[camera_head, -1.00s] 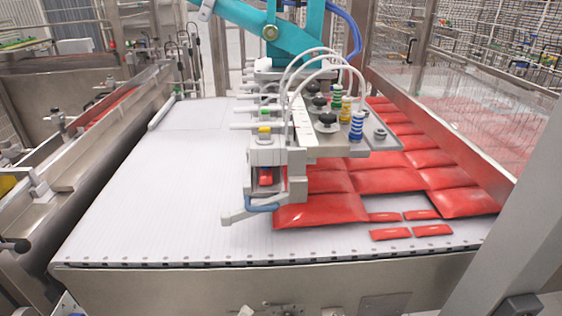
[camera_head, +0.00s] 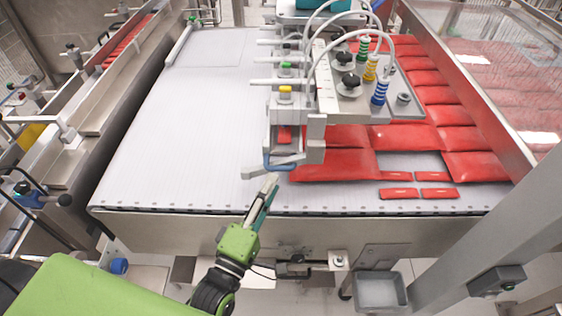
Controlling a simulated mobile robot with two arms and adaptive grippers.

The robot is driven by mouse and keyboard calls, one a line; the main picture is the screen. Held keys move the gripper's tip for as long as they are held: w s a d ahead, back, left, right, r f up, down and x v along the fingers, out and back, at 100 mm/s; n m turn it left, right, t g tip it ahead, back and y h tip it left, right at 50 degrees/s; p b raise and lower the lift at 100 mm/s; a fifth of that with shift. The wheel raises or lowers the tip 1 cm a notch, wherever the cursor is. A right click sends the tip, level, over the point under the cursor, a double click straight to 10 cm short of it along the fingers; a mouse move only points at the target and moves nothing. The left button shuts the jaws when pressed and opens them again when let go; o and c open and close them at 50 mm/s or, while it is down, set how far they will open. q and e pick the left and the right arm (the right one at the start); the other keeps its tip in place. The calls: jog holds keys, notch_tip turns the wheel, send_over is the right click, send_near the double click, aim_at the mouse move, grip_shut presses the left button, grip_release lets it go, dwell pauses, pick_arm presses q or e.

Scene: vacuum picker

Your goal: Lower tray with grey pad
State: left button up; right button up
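The vacuum picker head (camera_head: 345,95) hangs over the belt, with white hoses and green, yellow and blue fittings. At its front left corner is a grey bracket (camera_head: 315,140) with a blue bar (camera_head: 283,165) and a light grey arm (camera_head: 258,172) at the bottom. I cannot tell which part is the tray with the grey pad. A small grey tray (camera_head: 382,292) shows below the conveyor's front edge. My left gripper (camera_head: 268,184) reaches up from below, its tips just under the blue bar. Whether they touch it or are open is unclear. My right gripper is out of view.
Red pouches (camera_head: 335,164) lie in rows on the right of the white belt (camera_head: 190,130); several small red packs (camera_head: 440,193) lie near its front. A steel post (camera_head: 490,220) stands at right. The belt's left side is clear.

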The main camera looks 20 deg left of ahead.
aim_at(280, 168)
pick_arm(q)
jog(key=w, duration=0.2)
jog(key=w+p, duration=0.1)
jog(key=w, duration=0.1)
jog(key=w+r, duration=0.1)
jog(key=w, duration=0.1)
jog(key=shift+w+d, duration=0.1)
jog(key=shift+d, duration=0.25)
grip_shut()
